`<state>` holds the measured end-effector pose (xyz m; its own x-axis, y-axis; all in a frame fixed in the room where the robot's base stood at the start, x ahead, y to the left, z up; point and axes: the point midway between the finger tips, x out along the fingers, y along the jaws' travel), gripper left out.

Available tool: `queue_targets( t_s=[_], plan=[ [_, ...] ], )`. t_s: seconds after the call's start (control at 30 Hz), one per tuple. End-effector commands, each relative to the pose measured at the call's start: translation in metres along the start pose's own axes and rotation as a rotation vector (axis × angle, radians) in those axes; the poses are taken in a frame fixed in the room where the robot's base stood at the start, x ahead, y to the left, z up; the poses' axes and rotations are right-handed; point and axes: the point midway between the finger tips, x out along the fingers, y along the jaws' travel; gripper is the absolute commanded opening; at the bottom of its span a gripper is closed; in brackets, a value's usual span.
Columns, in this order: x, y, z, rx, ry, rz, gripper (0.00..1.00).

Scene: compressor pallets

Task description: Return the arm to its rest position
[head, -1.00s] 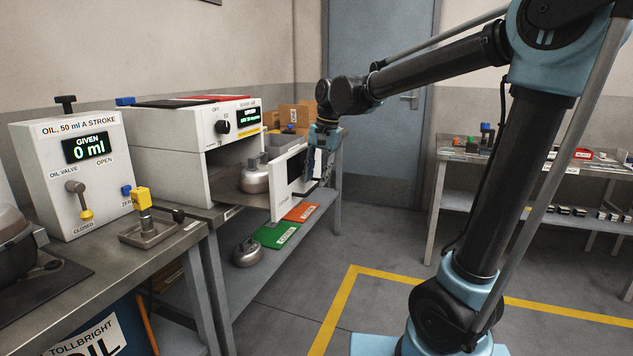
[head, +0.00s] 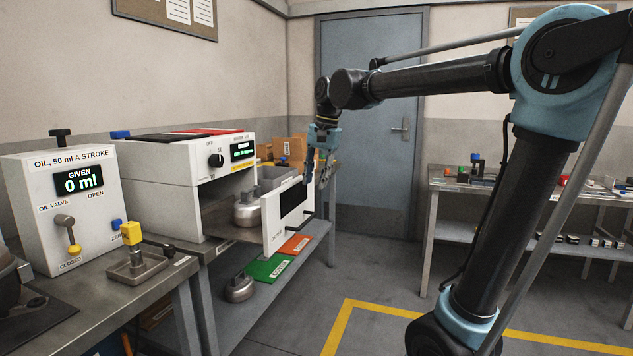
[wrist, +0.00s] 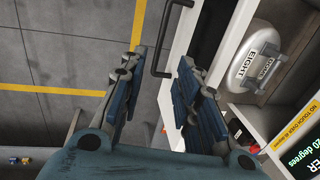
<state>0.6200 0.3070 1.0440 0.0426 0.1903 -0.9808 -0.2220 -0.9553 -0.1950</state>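My arm reaches left from its column in the head view, with the upper link roughly level. My gripper (head: 322,160) hangs at its end, just beyond the top of the white oven's open door (head: 288,212). In the wrist view my gripper (wrist: 155,85) has its two blue fingers spread apart with nothing between them. The door's dark handle (wrist: 165,50) and white edge show behind the fingers. I cannot tell from these views how far the fingers are from the door.
The oven (head: 185,180) stands on a steel bench with a compressor (head: 247,210) inside, marked EIGHT in the wrist view. An oil dispenser (head: 65,205) is at left. A second bench (head: 440,183) stands at right. Open floor lies between.

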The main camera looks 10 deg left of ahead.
Motion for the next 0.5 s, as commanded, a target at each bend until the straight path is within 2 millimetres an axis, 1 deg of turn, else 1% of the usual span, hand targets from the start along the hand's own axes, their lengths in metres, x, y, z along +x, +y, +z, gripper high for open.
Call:
queue_targets(
  t_s=[0.07,0.13,0.17,0.23,0.27,0.37,0.4,0.47,0.5],
  plan=[
    [0.0,0.001,0.0,0.0,0.0,0.0,0.3],
    [0.001,0.006,-0.001,-0.001,0.003,0.001,0.3],
    [0.002,0.011,-0.001,-0.003,0.005,0.001,0.3],
    [0.006,0.028,-0.002,-0.009,0.014,0.003,0.3],
    [0.008,0.037,-0.002,-0.014,0.018,0.004,0.3],
    [0.018,0.077,-0.002,-0.034,0.039,0.012,0.3],
    [0.023,0.095,0.0,-0.044,0.048,0.016,0.3],
    [0.031,0.121,0.002,-0.058,0.061,0.022,0.3],
    [0.037,0.137,0.005,-0.069,0.069,0.027,0.3]
  ],
)
